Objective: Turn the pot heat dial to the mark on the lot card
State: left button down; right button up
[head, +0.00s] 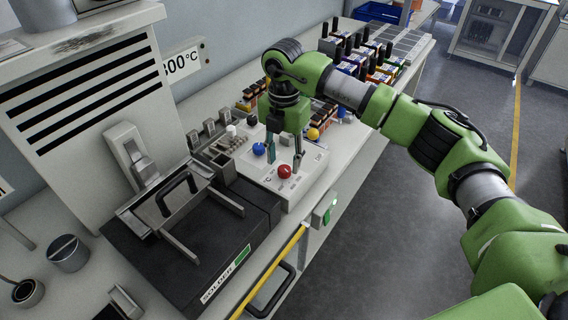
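My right gripper (284,156) points down over a white panel (308,178) at the bench's front edge. Its two fingers are apart with nothing visible between them. A red ball-shaped knob (285,171) is just below the fingers, and a blue one (259,149) is to their left. I cannot tell whether a finger touches either. A dark pot unit labelled SOLDER (190,254) stands left of the panel. A round grey dial-like knob (68,252) with a pale line sits farther left. A wall sign reading about 300°C (184,61) is partly hidden; no lot card is clearly identifiable. My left gripper is out of view.
A tall vented white cabinet (92,100) stands behind the pot unit. A metal frame with a black handle (178,194) lies over the pot. Behind my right arm are a yellow ball (313,134), dark-handled colourful items (378,58) and a blue bin (383,13). Open floor lies right.

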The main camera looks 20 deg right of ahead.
aim_at(284, 169)
notch_tip(284, 169, up, 10)
jog(key=shift+f, duration=0.25)
dwell(0.4)
